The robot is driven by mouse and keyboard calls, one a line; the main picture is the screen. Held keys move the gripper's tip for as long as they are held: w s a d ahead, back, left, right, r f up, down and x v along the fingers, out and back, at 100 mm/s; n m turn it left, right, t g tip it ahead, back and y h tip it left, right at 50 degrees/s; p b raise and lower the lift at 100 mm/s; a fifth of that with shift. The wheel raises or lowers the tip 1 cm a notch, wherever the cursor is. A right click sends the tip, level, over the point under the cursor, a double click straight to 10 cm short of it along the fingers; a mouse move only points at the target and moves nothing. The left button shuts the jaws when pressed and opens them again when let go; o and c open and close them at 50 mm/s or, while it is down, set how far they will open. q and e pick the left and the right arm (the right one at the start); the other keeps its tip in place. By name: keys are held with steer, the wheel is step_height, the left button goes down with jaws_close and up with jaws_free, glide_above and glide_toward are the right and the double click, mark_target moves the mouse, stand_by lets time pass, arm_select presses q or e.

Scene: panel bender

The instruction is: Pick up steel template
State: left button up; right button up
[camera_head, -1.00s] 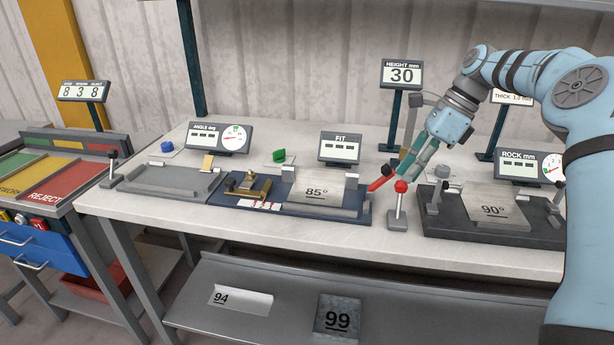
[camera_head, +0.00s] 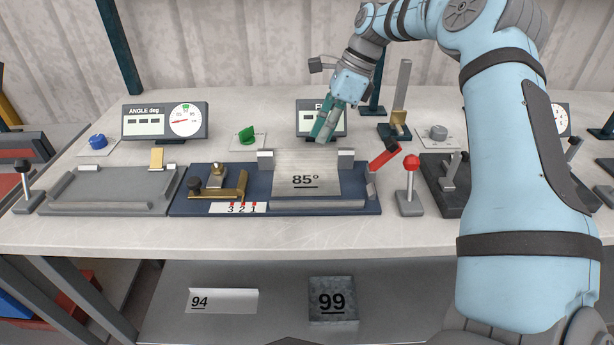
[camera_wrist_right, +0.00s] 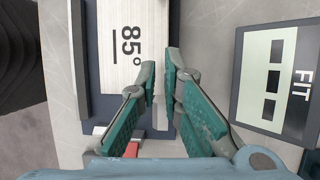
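The steel template marked 85° (camera_head: 306,163) is a flat brushed plate seated on the blue fit fixture (camera_head: 240,201), between two small light blocks at its back edge. It also shows in the right wrist view (camera_wrist_right: 125,75), partly cut off at the top. My right gripper (camera_head: 323,134), with green finger pads, hangs above and behind the template's right part, in front of the FIT display. In the right wrist view its fingertips (camera_wrist_right: 160,68) are apart with a narrow gap, nothing between them, beside the plate's edge. My left gripper is not in view.
A red-tipped lever (camera_head: 384,156) and a red-knobbed lever (camera_head: 411,164) stand right of the fixture. The FIT display (camera_head: 306,118) is close behind the gripper. A grey angle fixture (camera_head: 110,190) lies left. Plates 94 (camera_head: 222,301) and 99 (camera_head: 334,299) lie on the lower shelf.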

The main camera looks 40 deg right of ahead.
mark_target(308, 150)
steer(key=x, duration=0.3)
steer(key=w+b+x, duration=0.1)
steer(key=x, duration=0.2)
steer(key=shift+w, duration=0.2)
steer(key=shift+a+f, duration=0.15)
steer(key=shift+f, duration=0.05)
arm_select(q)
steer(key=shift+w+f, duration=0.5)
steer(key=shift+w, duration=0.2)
arm_select(e)
jaws_close()
steer(key=shift+r, duration=0.3)
arm_select(q)
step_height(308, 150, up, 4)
steer(key=p, duration=0.4)
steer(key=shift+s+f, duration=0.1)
arm_select(e)
step_height(308, 150, up, 10)
steer(key=shift+s+f, duration=0.1)
steer(key=shift+f, duration=0.05)
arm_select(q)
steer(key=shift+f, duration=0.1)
arm_select(e)
steer(key=shift+f, duration=0.1)
